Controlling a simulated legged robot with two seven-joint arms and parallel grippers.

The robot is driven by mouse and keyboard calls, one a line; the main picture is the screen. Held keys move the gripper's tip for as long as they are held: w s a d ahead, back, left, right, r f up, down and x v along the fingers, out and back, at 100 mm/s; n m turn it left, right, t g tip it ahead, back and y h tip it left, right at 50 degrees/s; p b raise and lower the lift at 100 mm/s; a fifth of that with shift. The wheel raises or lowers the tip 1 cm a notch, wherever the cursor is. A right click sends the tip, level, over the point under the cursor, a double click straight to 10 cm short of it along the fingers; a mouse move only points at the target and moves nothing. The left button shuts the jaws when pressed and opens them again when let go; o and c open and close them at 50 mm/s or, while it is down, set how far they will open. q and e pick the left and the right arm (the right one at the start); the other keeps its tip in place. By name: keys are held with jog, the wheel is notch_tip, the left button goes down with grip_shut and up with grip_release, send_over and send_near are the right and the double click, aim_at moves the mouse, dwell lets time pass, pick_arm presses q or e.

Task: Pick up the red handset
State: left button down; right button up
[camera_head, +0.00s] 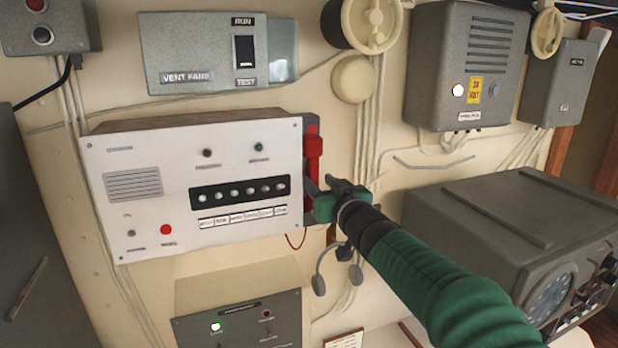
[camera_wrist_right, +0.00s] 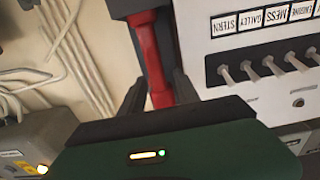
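The red handset (camera_head: 314,158) hangs upright in a dark cradle on the right side of the white intercom panel (camera_head: 180,235). My right gripper (camera_head: 322,186) is at the lower part of the handset, coming from the right, and hides some of it. In the right wrist view the handset (camera_wrist_right: 149,52) runs between my two dark fingers (camera_wrist_right: 160,82), one on each side. The fingers look open, with a small gap visible beside the handset. Whether either finger touches it is hard to tell. My left gripper is not in view.
A thin red cord (camera_head: 295,241) hangs below the handset. Pipes and cables (camera_head: 368,130) run down the wall to its right. A grey box (camera_head: 245,325) is below the panel.

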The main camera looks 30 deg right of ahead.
aim_at(315, 173)
jog(key=w, duration=0.1)
jog(key=w+d, duration=0.1)
jog(key=w, duration=0.1)
jog(key=shift+d+f, duration=0.1)
jog(key=shift+f, duration=0.05)
jog(key=w, duration=0.1)
jog(key=w+d+p, duration=0.1)
jog(key=w+p, duration=0.1)
jog(key=w, duration=0.1)
jog(key=shift+d+r, duration=0.15)
jog(key=shift+r, duration=0.15)
jog(key=shift+w+f, duration=0.2)
jog(key=shift+w, duration=0.25)
jog(key=shift+s+r, duration=0.1)
jog(key=shift+s, duration=0.05)
jog(key=c, duration=0.8)
grip_shut()
